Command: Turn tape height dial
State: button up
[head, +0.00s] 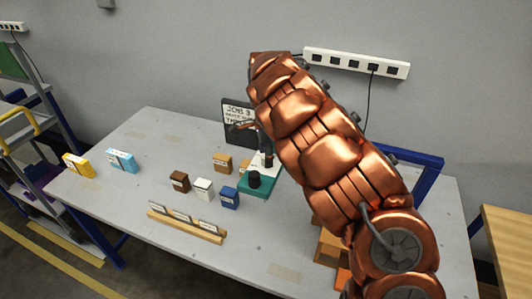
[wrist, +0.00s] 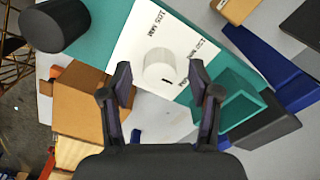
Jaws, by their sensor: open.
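In the wrist view a pale round dial (wrist: 159,66) with a small dark mark on its lower edge sits on a white plate (wrist: 128,48). Printed labels ending in "MM" lie on either side of it. The plate is on a teal device, whose base (head: 262,190) also shows in the head view. My gripper (wrist: 161,76) is open, with one finger left and one right of the dial. Gaps show between the fingers and the dial, and I cannot tell their height over the plate. In the head view my copper arm hides most of the device, and the dial cannot be made out.
A black cylinder (head: 253,180) stands on the teal base, left of the dial in the wrist view. Brown, white and blue small boxes (head: 203,188) stand nearby. A wooden rack (head: 185,225) lies in front. The table's left part is mostly clear, with yellow and light-blue boxes (head: 121,160).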

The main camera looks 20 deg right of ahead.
jog(key=shift+c, duration=0.2)
jog(key=c, duration=1.1)
